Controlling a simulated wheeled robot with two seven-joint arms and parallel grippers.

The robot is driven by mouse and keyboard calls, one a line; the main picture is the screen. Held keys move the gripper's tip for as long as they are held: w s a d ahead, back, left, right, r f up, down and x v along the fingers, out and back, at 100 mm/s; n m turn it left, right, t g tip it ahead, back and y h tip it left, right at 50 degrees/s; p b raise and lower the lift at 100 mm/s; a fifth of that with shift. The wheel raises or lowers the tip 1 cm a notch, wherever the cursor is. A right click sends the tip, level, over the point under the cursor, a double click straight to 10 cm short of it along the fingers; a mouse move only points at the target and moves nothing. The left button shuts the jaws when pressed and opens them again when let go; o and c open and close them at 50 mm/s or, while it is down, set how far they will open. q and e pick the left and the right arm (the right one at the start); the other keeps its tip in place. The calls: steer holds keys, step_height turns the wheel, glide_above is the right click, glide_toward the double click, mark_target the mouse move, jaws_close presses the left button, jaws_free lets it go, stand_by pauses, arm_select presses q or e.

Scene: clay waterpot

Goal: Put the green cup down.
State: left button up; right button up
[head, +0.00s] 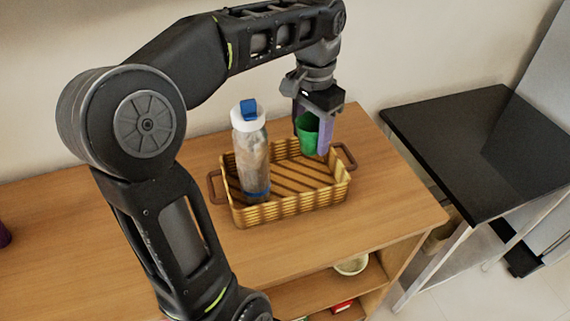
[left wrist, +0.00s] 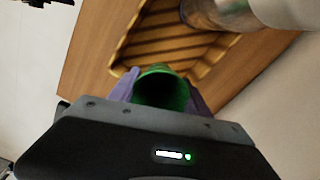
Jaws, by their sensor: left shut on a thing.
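The green cup (head: 308,132) is held between the purple fingers of my left gripper (head: 312,138), above the right back part of the wicker basket (head: 290,213). In the left wrist view the cup (left wrist: 161,88) shows its open mouth toward the camera, with a purple finger on each side. The basket's slatted floor (left wrist: 170,45) lies beyond it in that view. The cup appears to be above the basket; the exact gap beneath it is hard to tell. My right gripper is not in view.
A clear bottle with a blue and white cap (head: 250,150) stands upright in the basket's left part. The basket sits on a wooden cabinet top (head: 130,215). A black table (head: 480,150) stands to the right. A pale bowl (head: 351,265) is on the shelf below.

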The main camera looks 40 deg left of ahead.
arm_select(q)
steer(key=shift+d+r, duration=0.1)
glide_above(307, 180)
steer(key=shift+d+f, duration=0.1)
steer(key=shift+f, duration=3.05)
steer(key=shift+f, duration=1.85)
steer(key=shift+f, duration=0.1)
steer(key=shift+f+b, duration=0.15)
steer(key=shift+b, duration=0.15)
steer(key=o, duration=1.3)
steer(key=shift+o, duration=0.2)
